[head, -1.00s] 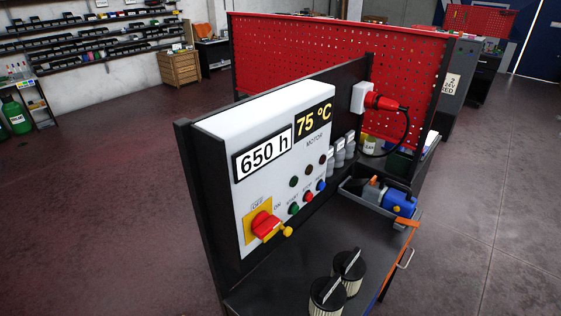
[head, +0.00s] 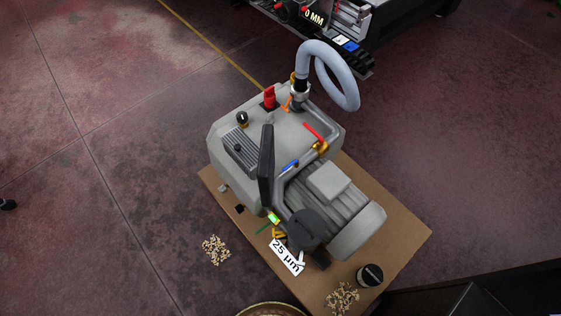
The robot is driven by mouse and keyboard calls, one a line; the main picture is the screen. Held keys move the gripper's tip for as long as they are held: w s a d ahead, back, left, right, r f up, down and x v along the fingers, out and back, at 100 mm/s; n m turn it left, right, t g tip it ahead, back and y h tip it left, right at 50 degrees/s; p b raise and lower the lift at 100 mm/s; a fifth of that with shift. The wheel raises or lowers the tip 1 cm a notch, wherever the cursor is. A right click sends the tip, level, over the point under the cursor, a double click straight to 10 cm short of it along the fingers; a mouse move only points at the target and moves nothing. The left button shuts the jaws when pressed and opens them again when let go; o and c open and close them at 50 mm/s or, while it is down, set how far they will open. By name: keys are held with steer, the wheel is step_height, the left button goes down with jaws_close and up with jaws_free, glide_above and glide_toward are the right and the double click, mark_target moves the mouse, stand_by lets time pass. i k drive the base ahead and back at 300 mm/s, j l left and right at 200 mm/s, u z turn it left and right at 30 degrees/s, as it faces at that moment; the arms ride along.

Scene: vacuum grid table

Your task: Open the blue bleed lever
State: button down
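The blue lever (head: 289,166) shows small in the head view, on a pipe on top of a grey vacuum pump (head: 222,130). It appears to lie along the pipe, but its exact angle is hard to tell. A dark upright panel (head: 265,165) stands just left of it, seen nearly edge-on. A red lever (head: 315,133) with a brass-coloured valve sits farther up and right on the pump. My gripper is not in view.
The pump stands on a brown board (head: 391,238) on the floor. A grey hose (head: 345,88) loops from its top. A "25 µm" label (head: 286,258), a black-lidded filter (head: 370,275) and scattered pellets (head: 216,250) lie near the front.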

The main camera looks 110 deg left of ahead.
mark_target(290, 164)
steer(key=u, duration=0.9)
steer(key=l+u, duration=0.1)
steer(key=u, duration=0.8)
steer(key=l+u, duration=0.1)
steer(key=u, duration=1.25)
steer(key=l+u, duration=0.1)
steer(key=u, duration=0.35)
steer(key=i+j, duration=0.2)
steer(key=j, duration=0.2)
steer(key=i+j+z, duration=0.15)
steer(key=j, duration=0.2)
steer(key=i+j, duration=0.2)
steer(key=j, duration=0.2)
steer(key=i+j+z, duration=0.15)
steer(key=j, duration=0.25)
steer(key=i+j, duration=0.15)
steer(key=j, duration=0.25)
steer(key=i+j+z, duration=0.15)
steer(key=j, duration=0.3)
